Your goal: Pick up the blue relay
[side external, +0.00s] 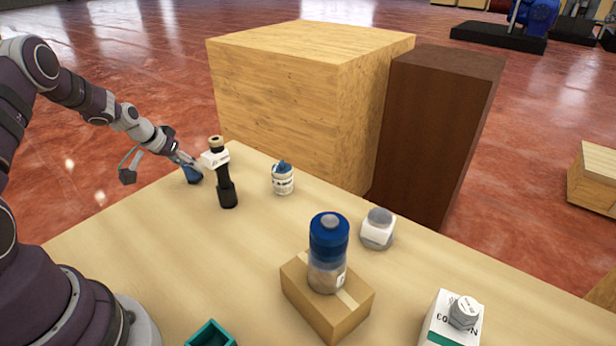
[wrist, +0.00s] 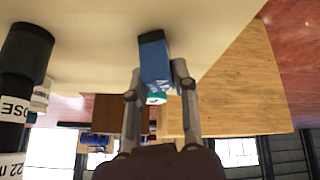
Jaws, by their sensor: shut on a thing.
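The blue relay (side external: 192,175) is a small blue block near the table's far left edge in the side view. In the wrist view the blue relay (wrist: 153,60) shows a dark end, white lettering and a teal and white end. My gripper (side external: 186,162) reaches down to it from the left. In the wrist view the fingers of my gripper (wrist: 158,78) lie on either side of the relay and are shut on it. I cannot tell whether the relay still touches the table.
A black bottle-like item with a white label (side external: 226,185) stands close to the right of my gripper. A small white-and-blue jar (side external: 283,180), a blue-capped bottle on a cardboard box (side external: 318,312) and a white jar (side external: 378,234) stand farther right. A large wooden crate (side external: 290,90) rises behind.

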